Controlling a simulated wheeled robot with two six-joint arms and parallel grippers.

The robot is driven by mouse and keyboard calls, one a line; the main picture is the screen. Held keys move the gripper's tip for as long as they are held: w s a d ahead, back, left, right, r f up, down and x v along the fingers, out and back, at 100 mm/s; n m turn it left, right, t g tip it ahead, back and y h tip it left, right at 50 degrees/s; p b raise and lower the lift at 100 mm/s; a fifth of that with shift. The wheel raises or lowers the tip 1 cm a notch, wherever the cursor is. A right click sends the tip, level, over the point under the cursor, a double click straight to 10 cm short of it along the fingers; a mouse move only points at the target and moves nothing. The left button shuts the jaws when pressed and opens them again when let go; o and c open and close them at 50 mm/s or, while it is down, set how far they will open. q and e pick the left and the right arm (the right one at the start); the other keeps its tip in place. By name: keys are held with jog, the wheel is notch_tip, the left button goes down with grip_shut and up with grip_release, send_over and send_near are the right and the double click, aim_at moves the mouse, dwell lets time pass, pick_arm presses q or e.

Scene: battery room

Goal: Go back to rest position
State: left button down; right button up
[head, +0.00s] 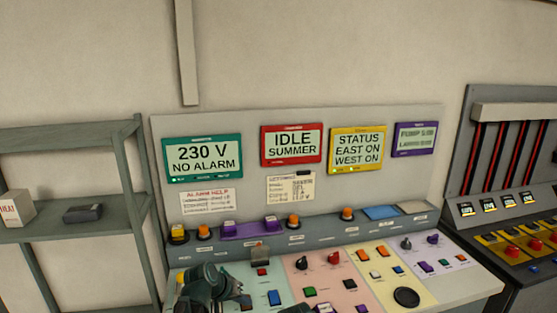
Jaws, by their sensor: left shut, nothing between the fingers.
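My left gripper (240,297) is dark with green parts and shows at the bottom left of the head view. It is over the teal section of the sloped control panel (455,285). Its fingers are shut and hold nothing. I cannot tell whether it touches the panel. It hides part of the teal section's controls.
Four-coloured screens line the back board, including a teal one (203,157) reading 230 V, NO ALARM. Grey shelves (70,233) stand at left, holding a white box (17,208) and a dark device (83,213). Another console (510,240) is at right. The space above the panel is clear.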

pick_arm(q)
jog(key=s+d+f+m+g+y, duration=0.2)
jog(key=s+y, duration=0.1)
jog(key=s, duration=0.7)
jog(key=s+d+f+m+g+y, duration=0.1)
jog(key=s+d+g+y, duration=0.1)
jog(key=s, duration=0.9)
jog(key=shift+s+f+m+g+y, duration=0.3)
jog(key=shift+f+m+g+y, duration=0.1)
jog(key=shift+g+y, duration=0.25)
jog(key=shift+r, duration=0.1)
